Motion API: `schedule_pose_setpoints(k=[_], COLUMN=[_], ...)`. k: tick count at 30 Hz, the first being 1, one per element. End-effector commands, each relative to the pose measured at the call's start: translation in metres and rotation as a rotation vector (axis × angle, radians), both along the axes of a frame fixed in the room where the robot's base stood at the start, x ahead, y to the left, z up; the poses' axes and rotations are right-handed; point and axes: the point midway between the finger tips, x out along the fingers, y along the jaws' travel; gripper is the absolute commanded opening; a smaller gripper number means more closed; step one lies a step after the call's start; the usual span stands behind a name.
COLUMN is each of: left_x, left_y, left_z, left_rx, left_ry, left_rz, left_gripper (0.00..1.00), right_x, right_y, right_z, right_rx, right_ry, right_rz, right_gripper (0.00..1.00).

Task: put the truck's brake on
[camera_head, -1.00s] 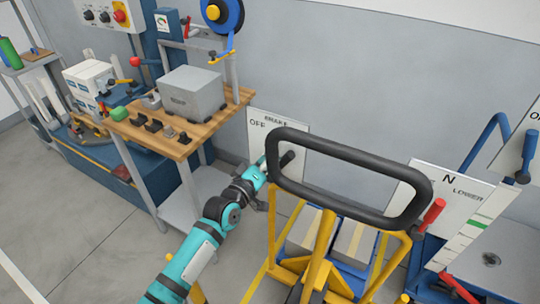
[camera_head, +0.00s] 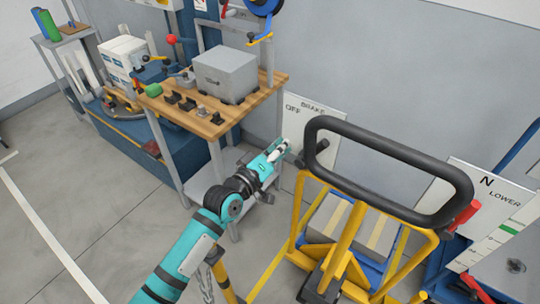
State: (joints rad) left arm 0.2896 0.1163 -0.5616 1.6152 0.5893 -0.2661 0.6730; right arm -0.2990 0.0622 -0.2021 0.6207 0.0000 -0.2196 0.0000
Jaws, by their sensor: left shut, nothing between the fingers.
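The truck has a yellow frame (camera_head: 352,235) and a thick black handle loop (camera_head: 400,156). A white plate (camera_head: 296,125) marked BRAKE and OFF stands behind its left side. A dark lever knob (camera_head: 321,147) shows in front of this plate, beside the handle's left end; the rest of the lever is hard to make out. My left gripper (camera_head: 281,148) is shut and empty, just left of the knob, with a small gap between them in the picture. My right gripper is out of view.
A wooden-topped bench (camera_head: 212,118) with a grey box (camera_head: 225,75) stands left of my left arm. A carton (camera_head: 345,222) rides on the truck. A second plate (camera_head: 485,195) marked N and LOWER, near a red lever (camera_head: 462,215), is at right. Floor at left is clear.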

Motion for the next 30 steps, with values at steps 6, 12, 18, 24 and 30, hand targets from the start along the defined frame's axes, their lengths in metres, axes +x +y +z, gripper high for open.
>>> schedule_pose_setpoints(k=[6, 12, 18, 24, 30], left_x=[-0.026, -0.034, -0.034, -0.034, -0.048], left_y=[0.022, 0.027, 0.027, 0.027, 0.032], left_z=[-0.001, 0.0, 0.001, 0.001, -0.014], left_rx=[0.002, 0.002, 0.002, 0.001, 0.074], left_ry=[0.001, 0.001, 0.001, 0.0, 0.023], left_rz=[0.002, 0.0, 0.001, 0.001, -0.001], left_gripper=[0.0, 0.0, 0.0, 0.0, 0.0], right_x=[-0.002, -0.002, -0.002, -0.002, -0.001], right_y=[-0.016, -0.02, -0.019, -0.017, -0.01], right_z=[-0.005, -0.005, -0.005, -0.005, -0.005], right_rx=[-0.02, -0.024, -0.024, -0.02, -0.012], right_ry=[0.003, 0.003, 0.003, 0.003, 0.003], right_rz=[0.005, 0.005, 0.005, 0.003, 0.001], right_gripper=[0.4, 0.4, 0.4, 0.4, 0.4])
